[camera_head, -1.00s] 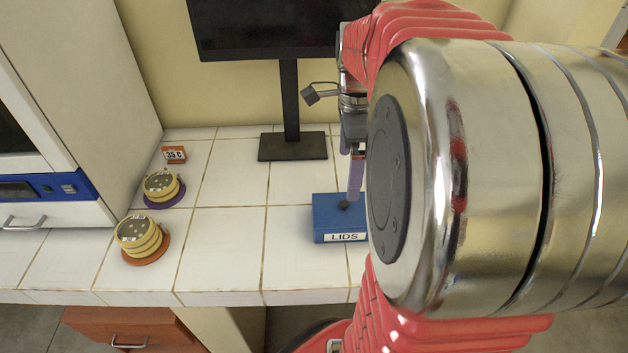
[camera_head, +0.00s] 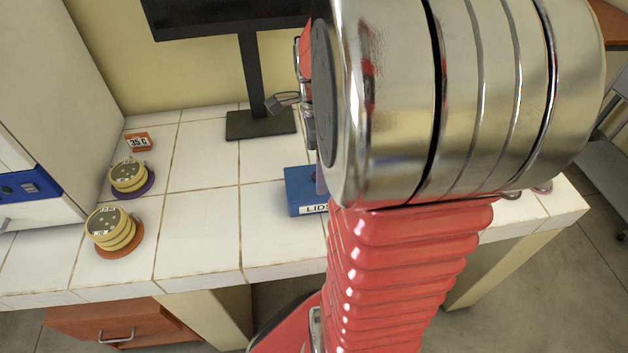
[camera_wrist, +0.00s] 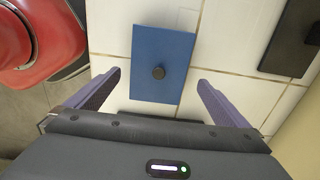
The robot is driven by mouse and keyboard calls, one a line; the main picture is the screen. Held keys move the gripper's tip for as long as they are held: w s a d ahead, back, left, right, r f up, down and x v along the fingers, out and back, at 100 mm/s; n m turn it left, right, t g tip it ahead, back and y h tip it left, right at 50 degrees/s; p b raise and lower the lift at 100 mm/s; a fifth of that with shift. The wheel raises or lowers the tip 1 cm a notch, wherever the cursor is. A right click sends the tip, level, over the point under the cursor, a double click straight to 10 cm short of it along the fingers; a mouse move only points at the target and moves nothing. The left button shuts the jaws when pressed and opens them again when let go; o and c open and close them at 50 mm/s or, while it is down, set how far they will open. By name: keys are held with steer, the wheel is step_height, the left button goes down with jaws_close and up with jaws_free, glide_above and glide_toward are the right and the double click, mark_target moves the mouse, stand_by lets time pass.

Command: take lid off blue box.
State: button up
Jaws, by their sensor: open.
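The blue box (camera_head: 302,190), with a white label partly reading "LIDS", stands on the white tiled counter. Its right part is hidden behind my arm in the head view. In the wrist view the blue lid (camera_wrist: 161,52) is seen from above, with a dark round knob (camera_wrist: 158,72) near its middle. My gripper (camera_wrist: 155,84) is open, with its two purple fingers apart on either side of the box's near end. The knob lies between and slightly beyond the fingertips. Nothing is held. In the head view my gripper is mostly hidden by my arm.
Two stacks of yellow-rimmed dishes stand at left on an orange disc (camera_head: 134,247) and a purple disc (camera_head: 147,189). A "35 C" sign (camera_head: 138,142) is behind them. A monitor stand (camera_head: 258,122) rises behind the box. The counter's middle is clear tile.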

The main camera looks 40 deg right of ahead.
mark_target(300, 181)
step_height(300, 181, down, 4)
steer(key=shift+a+f, duration=0.1)
stand_by(0.6)
steer(key=c, duration=0.9)
